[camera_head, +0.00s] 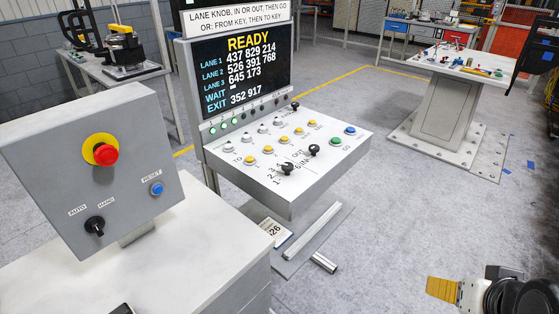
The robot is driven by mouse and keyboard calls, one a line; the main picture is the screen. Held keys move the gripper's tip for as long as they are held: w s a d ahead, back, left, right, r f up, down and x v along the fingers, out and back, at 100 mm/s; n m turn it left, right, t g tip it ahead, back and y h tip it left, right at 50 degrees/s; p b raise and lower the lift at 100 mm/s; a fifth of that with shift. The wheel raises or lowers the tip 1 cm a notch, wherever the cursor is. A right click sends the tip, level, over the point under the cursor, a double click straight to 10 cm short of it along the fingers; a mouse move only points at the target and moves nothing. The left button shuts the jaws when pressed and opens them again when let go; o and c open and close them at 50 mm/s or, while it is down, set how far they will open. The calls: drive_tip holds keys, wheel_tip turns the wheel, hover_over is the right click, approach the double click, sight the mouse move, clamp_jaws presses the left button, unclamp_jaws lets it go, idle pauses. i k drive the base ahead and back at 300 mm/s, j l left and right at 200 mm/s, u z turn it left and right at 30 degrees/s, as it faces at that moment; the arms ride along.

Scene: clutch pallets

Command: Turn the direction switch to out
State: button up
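The console screen (243,65) reads READY with lane numbers. My gripper (440,290) is partly in view at the lower right, with a yellow-tan finger pad showing. It is well apart from the console, over the floor. Whether it is open or shut is not clear.
A grey box (135,195) with a red emergency button (106,155) and a black auto/hand switch (95,225) stands at left. The console also bears yellow, white, green (335,141) and blue (350,130) buttons. A pedestal table (440,100) stands behind right. Floor right of the console is clear.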

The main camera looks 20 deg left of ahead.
sight(313, 149)
drive_tip(key=i+j, duration=0.15)
drive_tip(key=j, duration=0.2)
drive_tip(key=i+j, duration=0.2)
drive_tip(key=j, duration=0.15)
drive_tip(key=i+j+z, duration=0.1)
drive_tip(key=j, duration=0.2)
